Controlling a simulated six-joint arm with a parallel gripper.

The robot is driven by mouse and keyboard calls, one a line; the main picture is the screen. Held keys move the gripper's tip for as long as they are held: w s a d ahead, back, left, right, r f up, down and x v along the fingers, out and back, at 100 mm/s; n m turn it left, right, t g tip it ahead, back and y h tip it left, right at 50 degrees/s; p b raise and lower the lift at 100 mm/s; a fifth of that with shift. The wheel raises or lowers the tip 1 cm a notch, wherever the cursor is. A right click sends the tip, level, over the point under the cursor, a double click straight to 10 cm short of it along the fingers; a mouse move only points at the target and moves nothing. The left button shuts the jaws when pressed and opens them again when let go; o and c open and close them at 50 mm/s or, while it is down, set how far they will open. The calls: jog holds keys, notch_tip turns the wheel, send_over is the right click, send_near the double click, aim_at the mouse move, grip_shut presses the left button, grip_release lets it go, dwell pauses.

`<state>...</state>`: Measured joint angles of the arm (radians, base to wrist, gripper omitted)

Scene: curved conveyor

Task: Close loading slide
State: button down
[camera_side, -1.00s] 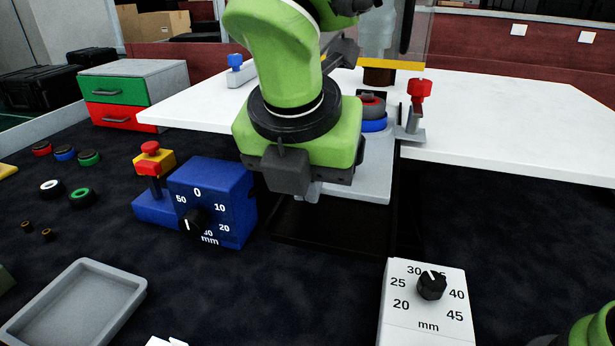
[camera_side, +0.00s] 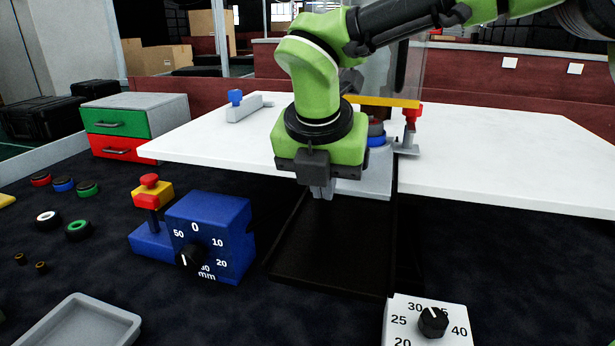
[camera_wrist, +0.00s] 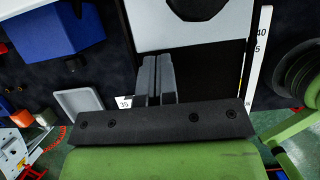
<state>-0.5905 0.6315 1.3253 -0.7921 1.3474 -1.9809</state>
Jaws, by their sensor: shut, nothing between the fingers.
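The loading slide is a light grey plate (camera_side: 368,186) that sits in the gap of the white table, over a dark channel (camera_side: 325,245). A blue ring (camera_side: 376,141) with a darker ring above it sits toward its back, partly hidden by my arm. My gripper (camera_side: 322,191) is shut and empty, pointing down at the slide's front edge. The wrist view shows the closed fingers (camera_wrist: 156,62) at the near edge of the grey plate (camera_wrist: 190,34). I cannot tell whether they touch it.
A blue dial box (camera_side: 208,237) with a red-and-yellow button post (camera_side: 150,190) stands left of the channel. A white dial box (camera_side: 430,325) stands at the front right. A red-handled clamp (camera_side: 410,130) stands right of the slide. The channel's front part is clear.

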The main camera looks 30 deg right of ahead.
aim_at(319, 213)
jog(key=s+a, duration=0.2)
jog(key=shift+s+a, duration=0.3)
jog(key=v, duration=1)
jog(key=shift+w+d, duration=0.2)
jog(key=shift+d, duration=0.1)
